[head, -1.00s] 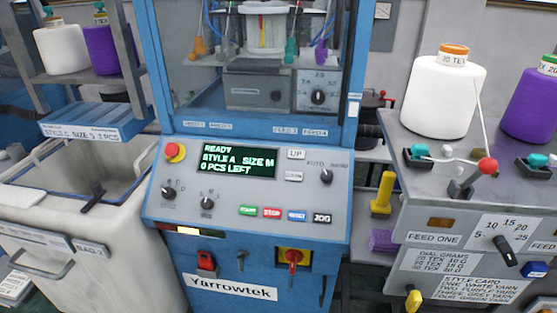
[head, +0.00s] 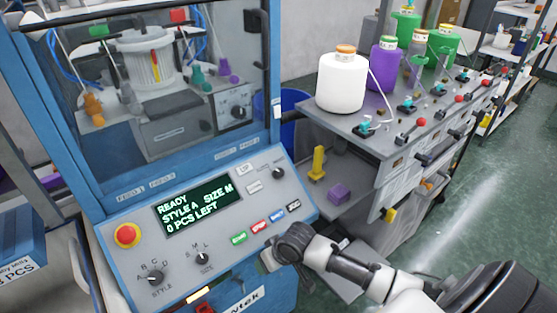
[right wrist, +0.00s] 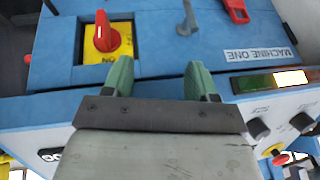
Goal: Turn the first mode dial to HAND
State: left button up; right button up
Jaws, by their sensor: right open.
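The mode dial (head: 278,173) is a small dark knob at the upper right of the machine's sloping grey control panel (head: 130,270). Its pointer and lettering are too small to read now. My right gripper (head: 270,258) is at the panel's lower right edge in the head view, below the dial and apart from it. In the right wrist view its two green fingers (right wrist: 158,78) are spread with nothing between them. They face the blue front below the panel. The dial cannot be made out in that view. My left gripper is not in view.
The panel also holds a red stop button (head: 127,235), a style dial (head: 155,278), a size dial (head: 202,259) and several push buttons. The wrist view shows a red switch on a yellow plate (right wrist: 92,56). A yarn stand (head: 372,118) with cones is at right.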

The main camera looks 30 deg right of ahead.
aim_at(280, 172)
jog(key=w+d+r, duration=0.2)
jog(key=r, duration=0.2)
jog(key=w+d+r+m+p, duration=0.1)
jog(key=w+d+r, duration=0.1)
jog(key=r, duration=0.3)
jog(key=w+d+r+m, duration=0.1)
jog(key=w+d+r, duration=0.2)
jog(key=r, duration=0.2)
jog(key=shift+r, duration=0.1)
jog(key=w+d+r+m+t+p, duration=0.1)
jog(key=w+d+r+m, duration=0.25)
jog(key=d+r, duration=0.55)
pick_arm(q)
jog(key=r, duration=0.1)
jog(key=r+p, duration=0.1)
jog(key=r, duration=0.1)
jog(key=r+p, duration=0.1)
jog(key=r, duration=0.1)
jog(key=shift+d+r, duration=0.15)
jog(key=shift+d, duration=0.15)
pick_arm(e)
jog(key=x, duration=1)
jog(key=shift+w+a+r, duration=0.1)
jog(key=shift+w+a, duration=0.05)
jog(key=shift+a, duration=0.2)
jog(key=c, duration=0.9)
jog(key=shift+c, duration=0.2)
